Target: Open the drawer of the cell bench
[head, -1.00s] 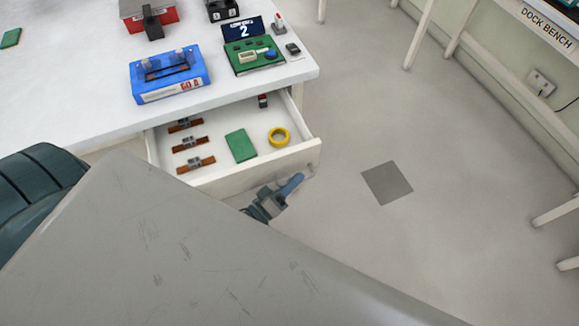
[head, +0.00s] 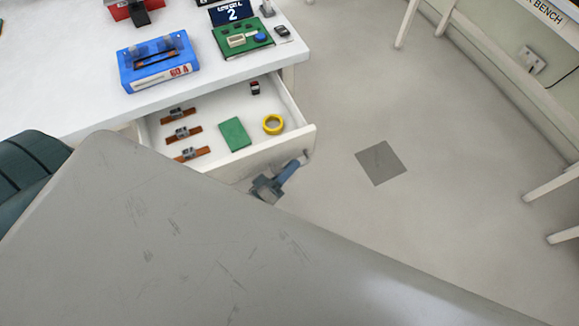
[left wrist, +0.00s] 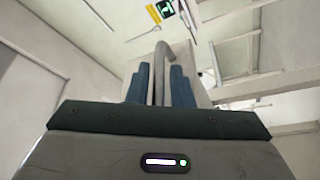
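The cell bench (head: 75,105) is the white table at the upper left. Its drawer (head: 300,133) stands pulled out, with its inside showing. My left gripper (head: 293,168) is at the outer face of the drawer front, near its right end. In the left wrist view, the two blue fingers (left wrist: 161,88) stand on either side of the grey drawer handle (left wrist: 162,62), close against it. In the head view the handle is mostly hidden by the gripper and my grey body. My right gripper is not in view.
A blue case (head: 158,62) and a green board (head: 243,38) sit on the bench.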

